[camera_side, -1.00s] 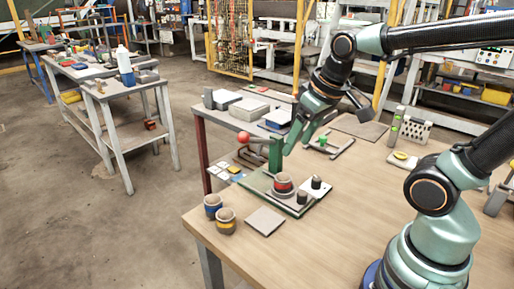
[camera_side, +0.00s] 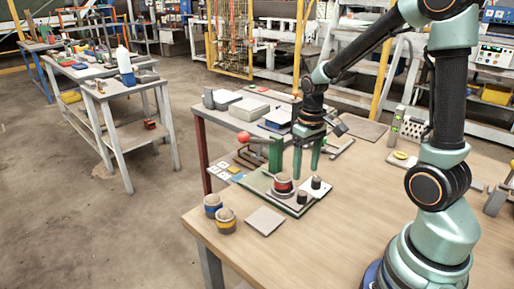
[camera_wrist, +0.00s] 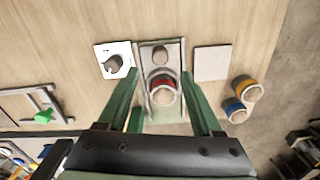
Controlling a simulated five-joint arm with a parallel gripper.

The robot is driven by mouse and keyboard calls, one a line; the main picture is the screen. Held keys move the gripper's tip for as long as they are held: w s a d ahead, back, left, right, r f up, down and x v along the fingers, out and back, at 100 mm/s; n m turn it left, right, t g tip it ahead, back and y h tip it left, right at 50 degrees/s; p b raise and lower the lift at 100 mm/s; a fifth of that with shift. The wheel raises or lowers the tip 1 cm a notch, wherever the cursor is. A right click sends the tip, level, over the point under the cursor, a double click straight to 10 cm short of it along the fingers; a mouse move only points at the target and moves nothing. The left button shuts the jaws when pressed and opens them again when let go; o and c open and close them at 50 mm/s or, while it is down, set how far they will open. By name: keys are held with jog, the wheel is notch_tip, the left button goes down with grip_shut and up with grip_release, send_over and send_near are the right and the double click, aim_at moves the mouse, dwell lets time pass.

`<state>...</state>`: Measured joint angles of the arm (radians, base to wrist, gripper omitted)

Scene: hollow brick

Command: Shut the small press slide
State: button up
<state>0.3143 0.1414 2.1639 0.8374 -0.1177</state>
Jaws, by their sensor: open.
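My gripper (camera_side: 306,174) is open and empty, pointing down above and behind the press base. In the wrist view its green fingers (camera_wrist: 160,72) are spread on both sides of the press plate (camera_wrist: 150,55), with the red-banded part (camera_wrist: 163,92) between them. A frame with a green knob (camera_wrist: 44,117) lies apart at left. I cannot tell which part is the slide, or any contact.
A white plate with a dark knob (camera_wrist: 113,62) sits beside the press. A grey square plate (camera_side: 264,221), a blue-banded cup (camera_side: 213,206) and a yellow-banded cup (camera_side: 225,222) stand near the front edge. The table's front right is clear.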

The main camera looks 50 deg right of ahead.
aim_at(303, 193)
notch_tip(303, 193, down, 8)
jog(key=shift+r, duration=0.2)
grip_shut()
dwell(1.5)
